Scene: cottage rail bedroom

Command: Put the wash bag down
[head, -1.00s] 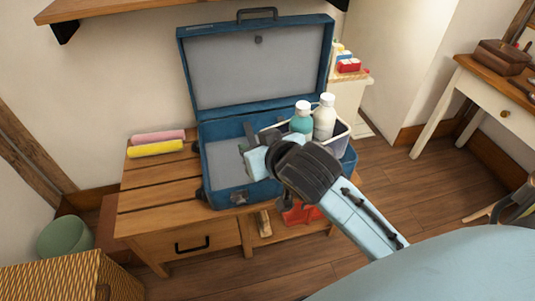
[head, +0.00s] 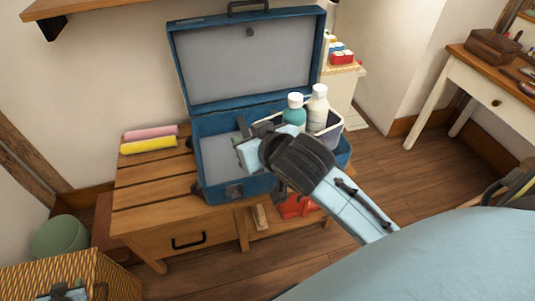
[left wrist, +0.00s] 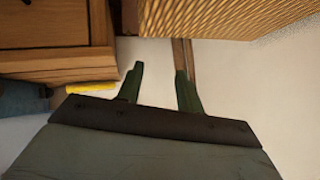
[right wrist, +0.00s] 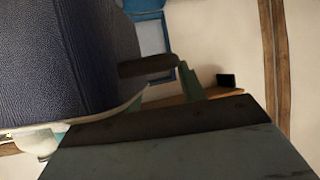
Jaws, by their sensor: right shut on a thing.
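The wash bag (head: 333,134) has a pale rim and holds a teal bottle (head: 294,113) and a white bottle (head: 318,106). It is at the right part of the open blue suitcase (head: 210,150); I cannot tell whether it touches the suitcase floor. In the right wrist view the bag (right wrist: 70,60) is a large dark blue textured side close by. My right gripper (head: 254,136) is shut on the bag, its grip partly hidden by the wrist. My left gripper (head: 66,291) is at the bottom left, and its fingers (left wrist: 160,80) are apart and empty.
The suitcase stands on a slatted wooden bench (head: 150,195), lid up at the back. A pink roll (head: 150,132) and a yellow roll (head: 148,146) lie to its left. A wicker chest (head: 100,280) and green bin (head: 60,237) are at lower left.

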